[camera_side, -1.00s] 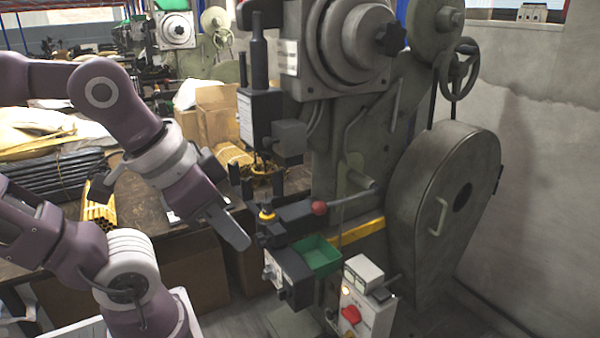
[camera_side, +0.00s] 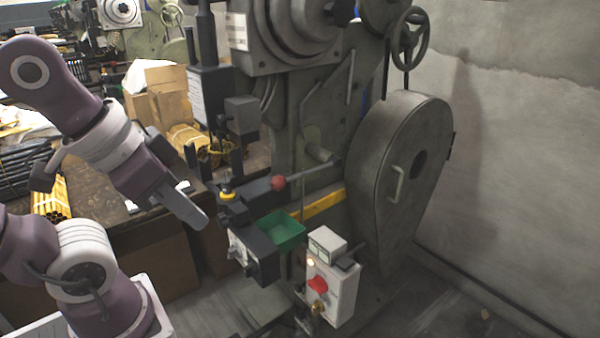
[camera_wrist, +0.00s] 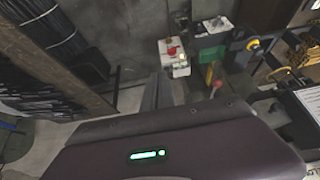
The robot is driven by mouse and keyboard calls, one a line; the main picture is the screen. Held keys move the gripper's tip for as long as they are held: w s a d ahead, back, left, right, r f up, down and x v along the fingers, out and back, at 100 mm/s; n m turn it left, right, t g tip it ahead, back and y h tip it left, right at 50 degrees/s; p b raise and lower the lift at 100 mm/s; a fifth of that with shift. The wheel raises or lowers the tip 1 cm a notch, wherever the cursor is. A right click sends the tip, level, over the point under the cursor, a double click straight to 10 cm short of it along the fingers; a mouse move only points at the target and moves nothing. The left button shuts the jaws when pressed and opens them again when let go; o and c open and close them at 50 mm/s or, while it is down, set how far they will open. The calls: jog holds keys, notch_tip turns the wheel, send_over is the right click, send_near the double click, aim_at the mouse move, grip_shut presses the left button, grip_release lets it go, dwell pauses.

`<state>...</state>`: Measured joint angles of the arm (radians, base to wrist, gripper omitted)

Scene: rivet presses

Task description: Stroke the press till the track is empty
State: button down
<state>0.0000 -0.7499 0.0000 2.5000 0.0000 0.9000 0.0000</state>
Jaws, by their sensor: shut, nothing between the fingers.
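The grey press (camera_side: 290,110) stands upright right of my gripper in the side view. A lever with a red ball knob (camera_side: 278,183) crosses its work area, beside a black fixture with a yellow ring (camera_side: 227,195). A green tray (camera_side: 281,229) sits just below. My gripper (camera_side: 200,219) is shut and empty, pointing down, left of the fixture and apart from the knob. The wrist view shows the gripper's fingers (camera_wrist: 157,92), with the red knob (camera_wrist: 217,84) and green tray (camera_wrist: 210,54) beyond. I cannot make out the track or any rivets in it.
A white control box (camera_side: 333,290) with a red button (camera_side: 318,284) and lit lamp stands below right of the tray. A large flywheel guard (camera_side: 385,170) is at the right. A wooden bench with yellow tubes (camera_side: 52,198) and cardboard boxes (camera_side: 165,95) lies behind my arm.

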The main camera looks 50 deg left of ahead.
dwell(0.4)
jog(key=w+a+r+g, duration=0.1)
jog(key=w+a+r, duration=0.2)
jog(key=w, duration=0.5)
jog(key=w+a+r+g, duration=0.1)
jog(key=w+a+r, duration=0.2)
jog(key=w, duration=0.4)
jog(key=w+a+f+g, duration=0.1)
jog(key=w+a+f, duration=0.3)
jog(key=w+a, duration=0.7)
jog(key=w, duration=0.3)
jog(key=shift+w+a+m+y, duration=0.2)
jog(key=shift+a+m+y, duration=0.05)
jog(key=shift+m+y, duration=0.15)
